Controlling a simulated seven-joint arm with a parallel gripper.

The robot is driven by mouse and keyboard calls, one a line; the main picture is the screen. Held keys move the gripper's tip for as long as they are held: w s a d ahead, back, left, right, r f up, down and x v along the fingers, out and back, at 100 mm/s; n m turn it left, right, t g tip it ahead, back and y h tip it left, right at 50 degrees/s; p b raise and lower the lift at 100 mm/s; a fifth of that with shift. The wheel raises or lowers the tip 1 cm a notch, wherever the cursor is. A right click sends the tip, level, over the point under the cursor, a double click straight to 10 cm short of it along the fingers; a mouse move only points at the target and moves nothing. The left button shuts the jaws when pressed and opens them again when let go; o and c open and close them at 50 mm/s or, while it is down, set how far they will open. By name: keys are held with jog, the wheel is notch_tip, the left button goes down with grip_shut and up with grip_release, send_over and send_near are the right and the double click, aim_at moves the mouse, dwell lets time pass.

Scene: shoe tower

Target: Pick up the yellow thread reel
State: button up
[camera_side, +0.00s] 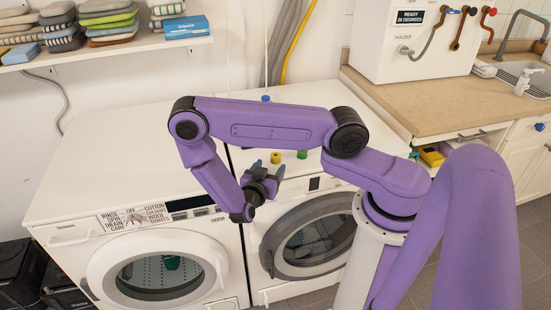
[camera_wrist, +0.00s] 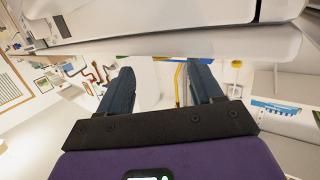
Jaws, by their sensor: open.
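The yellow thread reel (camera_side: 275,157) stands on top of the right-hand white washing machine, toward its front. A green reel (camera_side: 302,154) stands just right of it. A blue reel (camera_side: 265,98) is farther back on the machine tops. My gripper (camera_side: 268,167) is open, at the machine's front edge, with its dark fingers pointing up and back. The yellow reel appears just behind the fingertips; whether they touch cannot be told. In the wrist view my gripper (camera_wrist: 163,68) shows two spread fingers with nothing held between them. A small yellow thing (camera_wrist: 236,64) there may be the yellow reel.
The two washing machines (camera_side: 110,165) stand side by side, with mostly clear tops. A shelf (camera_side: 110,50) with folded cloths and a blue box (camera_side: 186,27) is on the wall. A wooden counter (camera_side: 450,95) with a white dispenser unit (camera_side: 405,60) stands at right.

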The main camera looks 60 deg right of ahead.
aim_at(274, 159)
jog(key=shift+w+x, duration=0.2)
jog(key=shift+x, duration=2.7)
jog(key=c, duration=1.1)
